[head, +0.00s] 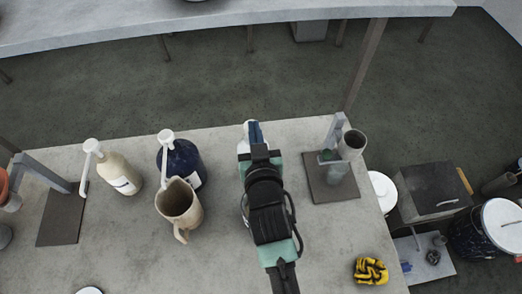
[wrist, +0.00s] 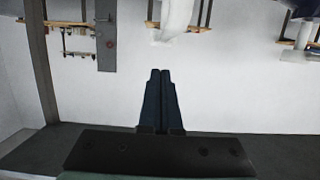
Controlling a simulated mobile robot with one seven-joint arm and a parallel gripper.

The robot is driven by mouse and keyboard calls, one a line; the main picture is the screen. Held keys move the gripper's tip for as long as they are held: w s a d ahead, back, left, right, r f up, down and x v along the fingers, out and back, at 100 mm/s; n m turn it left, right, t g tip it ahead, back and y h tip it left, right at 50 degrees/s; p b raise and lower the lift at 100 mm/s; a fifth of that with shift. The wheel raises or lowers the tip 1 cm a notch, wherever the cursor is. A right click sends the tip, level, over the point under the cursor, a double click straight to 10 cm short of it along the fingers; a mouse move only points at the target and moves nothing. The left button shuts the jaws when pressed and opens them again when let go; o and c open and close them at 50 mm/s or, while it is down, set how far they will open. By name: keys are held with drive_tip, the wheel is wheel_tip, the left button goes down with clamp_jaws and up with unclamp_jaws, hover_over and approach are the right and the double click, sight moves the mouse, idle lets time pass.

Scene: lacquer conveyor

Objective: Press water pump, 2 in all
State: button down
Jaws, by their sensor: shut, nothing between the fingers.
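In the head view a cream pump bottle (head: 120,176) with a white pump head (head: 91,147) stands upright at the left of the table. A dark blue pump bottle (head: 182,162) with a white pump head (head: 166,136) stands to its right. A beige jug (head: 180,206) stands just in front of the blue bottle and partly hides it. In the wrist view my gripper (wrist: 160,73) is shut and empty, apart from any bottle.
A dark plate with a grey stand and cup (head: 352,143) is at the table's right. Another stand with a dark plate (head: 61,217) is at the left. A yellow-black coil (head: 370,271) lies front right. Bare table lies between the jug and right plate, under my arm.

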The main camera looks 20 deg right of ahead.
drive_tip(key=b+v, duration=0.2)
drive_tip(key=v, duration=0.5)
drive_tip(key=shift+s+a+r, duration=0.1)
drive_tip(key=shift+s+a, duration=0.15)
idle(0.6)
